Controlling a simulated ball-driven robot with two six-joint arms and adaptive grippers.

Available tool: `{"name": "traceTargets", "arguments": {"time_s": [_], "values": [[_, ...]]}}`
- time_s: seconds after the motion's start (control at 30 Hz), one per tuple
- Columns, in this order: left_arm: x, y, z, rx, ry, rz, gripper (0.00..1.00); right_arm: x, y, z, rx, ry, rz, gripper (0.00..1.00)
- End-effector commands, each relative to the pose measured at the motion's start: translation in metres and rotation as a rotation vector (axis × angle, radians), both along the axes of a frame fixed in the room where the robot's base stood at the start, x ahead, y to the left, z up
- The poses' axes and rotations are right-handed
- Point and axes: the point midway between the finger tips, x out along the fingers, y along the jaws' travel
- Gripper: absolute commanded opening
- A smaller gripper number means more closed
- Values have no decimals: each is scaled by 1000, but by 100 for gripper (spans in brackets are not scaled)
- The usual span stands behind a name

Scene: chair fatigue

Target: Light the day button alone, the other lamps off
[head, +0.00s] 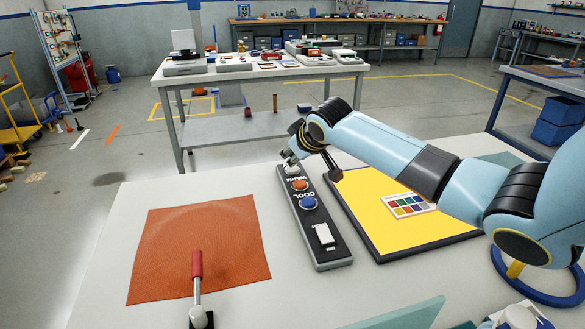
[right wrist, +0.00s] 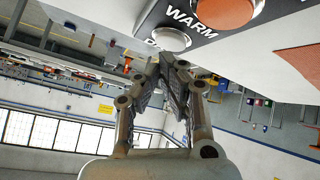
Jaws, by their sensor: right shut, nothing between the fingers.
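A dark button panel (head: 318,238) lies on the white table. It carries an orange button marked WARM (head: 299,185), a blue button marked COOL (head: 308,203) and a white switch (head: 323,235) at the near end. A pale button (right wrist: 171,39) at the far end has a partly hidden label; I take it for the day button. My right gripper (head: 289,158) is shut and empty at that far end. In the right wrist view its fingertips (right wrist: 168,60) are close to the pale button; contact is unclear. The pale button looks unlit; I cannot tell whether the orange or blue lamp is lit.
An orange cloth (head: 205,235) and a red-handled lever (head: 197,270) are left of the panel. A yellow board (head: 375,215) with a colour chart (head: 409,204) lies right of it, under my right arm. Another white table (head: 260,75) stands beyond.

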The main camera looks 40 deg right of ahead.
Motion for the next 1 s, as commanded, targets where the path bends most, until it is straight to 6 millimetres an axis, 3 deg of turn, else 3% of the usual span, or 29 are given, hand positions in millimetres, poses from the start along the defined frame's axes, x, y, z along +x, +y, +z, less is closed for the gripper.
{"name": "traceTargets", "arguments": {"time_s": [1.0], "values": [[1,0,2,0,-2,0,40,0,0,-8,0,1,0,0]]}}
